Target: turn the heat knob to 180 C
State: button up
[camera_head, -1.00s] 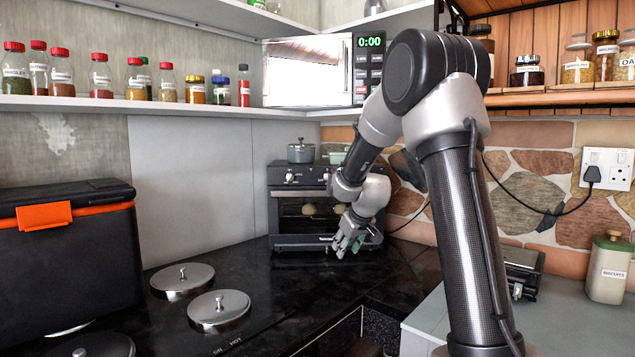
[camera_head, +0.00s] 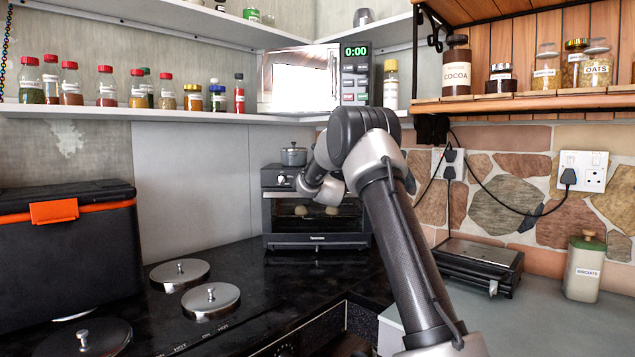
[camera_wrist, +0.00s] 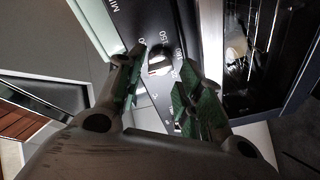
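The toaster oven (camera_head: 317,241) stands on the dark counter at the back, with its glass door shut. In the wrist view, the heat knob (camera_wrist: 160,62) is a pale round knob on a dark panel with printed numbers, among them 150, around it. My gripper (camera_wrist: 163,72) is open, with one green-padded finger on either side of the knob and small gaps visible. I cannot tell whether a finger touches it or where its pointer stands. In the head view, my arm hides the gripper and this knob; another oven knob (camera_head: 281,179) shows at the left.
A grey pot (camera_head: 293,156) stands on the oven. A shelf above holds spice jars and a microwave (camera_head: 300,80). Hob lids (camera_head: 210,300) and a black box (camera_head: 65,265) are at the left. A contact grill (camera_head: 478,262) and biscuit tin (camera_head: 584,268) stand at the right.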

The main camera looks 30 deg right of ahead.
jog(key=shift+x, duration=1.15)
jog(key=shift+c, duration=0.4)
jog(key=c, duration=0.7)
jog(key=shift+o, duration=0.2)
